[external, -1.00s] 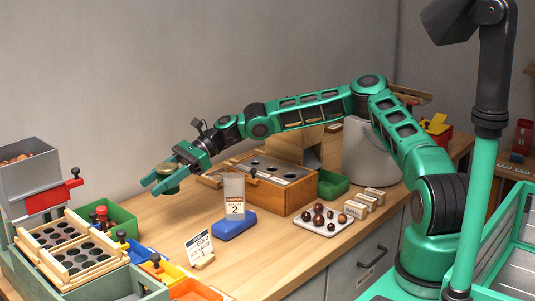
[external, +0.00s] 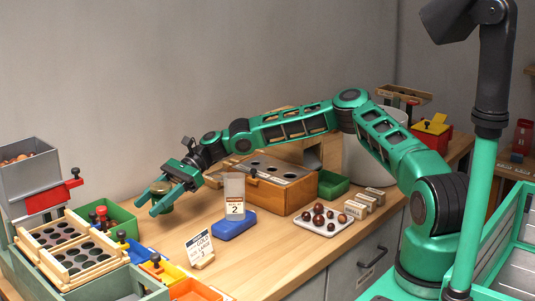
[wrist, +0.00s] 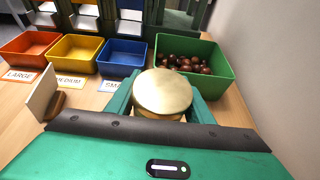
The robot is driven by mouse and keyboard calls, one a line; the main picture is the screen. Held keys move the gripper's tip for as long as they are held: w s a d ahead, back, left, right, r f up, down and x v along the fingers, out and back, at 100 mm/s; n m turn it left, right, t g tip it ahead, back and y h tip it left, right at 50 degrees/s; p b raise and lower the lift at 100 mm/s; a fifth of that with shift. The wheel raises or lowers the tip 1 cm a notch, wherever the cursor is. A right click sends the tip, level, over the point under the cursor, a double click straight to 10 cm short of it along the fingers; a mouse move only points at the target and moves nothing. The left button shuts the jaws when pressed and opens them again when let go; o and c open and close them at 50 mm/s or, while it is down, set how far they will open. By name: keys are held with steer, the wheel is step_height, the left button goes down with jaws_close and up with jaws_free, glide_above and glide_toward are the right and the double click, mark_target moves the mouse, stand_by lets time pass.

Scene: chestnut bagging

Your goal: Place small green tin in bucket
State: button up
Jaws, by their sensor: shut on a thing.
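The small green tin (external: 160,189) is between the fingers of my gripper (external: 148,206) at the left back of the bench. In the wrist view the tin shows a round gold lid (wrist: 162,91), with a green finger on each side. My gripper is shut on it. I cannot tell whether the tin's base touches the bench. The large pale grey bucket (external: 362,158) stands at the back right, partly hidden behind my arm, far to the right of my gripper.
A green bin (wrist: 215,60) of chestnuts is just beyond the tin, with blue (wrist: 122,57), yellow (wrist: 75,54) and orange (wrist: 28,53) bins beside it. A wooden box (external: 282,192), a bag on a blue block (external: 234,224) and a chestnut tray (external: 334,229) stand between gripper and bucket.

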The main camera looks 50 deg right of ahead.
mark_target(156, 233)
steer(key=shift+f, duration=2.9)
steer(key=shift+f, duration=0.2)
steer(key=o, duration=1.1)
steer(key=shift+o, duration=0.2)
steer(key=shift+o, duration=0.3)
steer(key=v, duration=1.1)
steer(key=shift+s+a, duration=0.1)
steer(key=shift+s, duration=0.15)
